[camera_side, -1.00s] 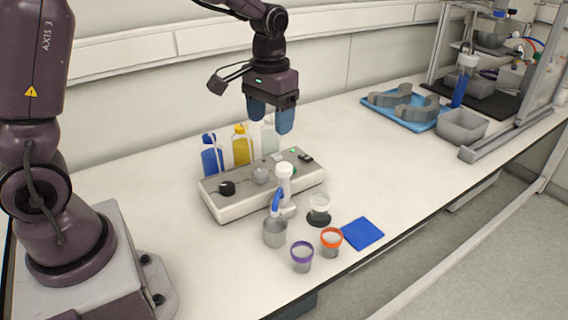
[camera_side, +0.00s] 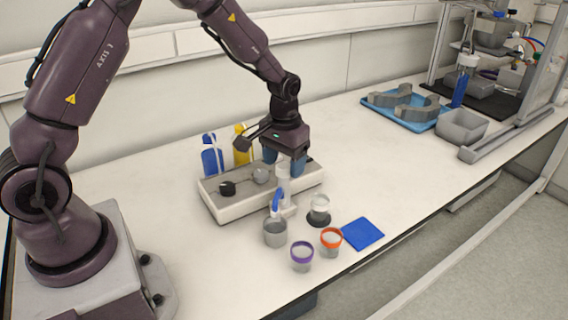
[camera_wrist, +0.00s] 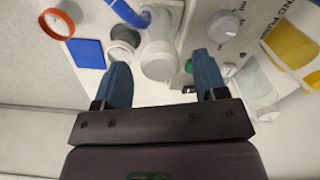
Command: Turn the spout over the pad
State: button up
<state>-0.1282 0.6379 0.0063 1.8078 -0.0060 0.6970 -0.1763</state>
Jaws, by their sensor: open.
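The spout is a white upright post (camera_side: 283,186) with a blue curved nozzle (camera_side: 276,201) at the front of the grey console. The blue square pad (camera_side: 362,234) lies flat on the bench to the right, apart from the spout. My gripper (camera_side: 284,168) is open, its blue fingers pointing down around or just above the post's top. In the wrist view my gripper (camera_wrist: 162,82) has the white post cap (camera_wrist: 159,60) just beyond and between its fingertips; contact cannot be told. The pad (camera_wrist: 87,53) shows at upper left there.
An orange-rimmed cup (camera_side: 331,242), a purple-rimmed cup (camera_side: 302,256) and a clear cup on a black disc (camera_side: 319,210) stand near the spout. The console (camera_side: 240,203) carries knobs, with bottles (camera_side: 212,157) behind. The bench right of the pad is clear.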

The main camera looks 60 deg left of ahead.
jog(key=shift+f, duration=0.45)
jog(key=shift+c, duration=0.3)
grip_shut()
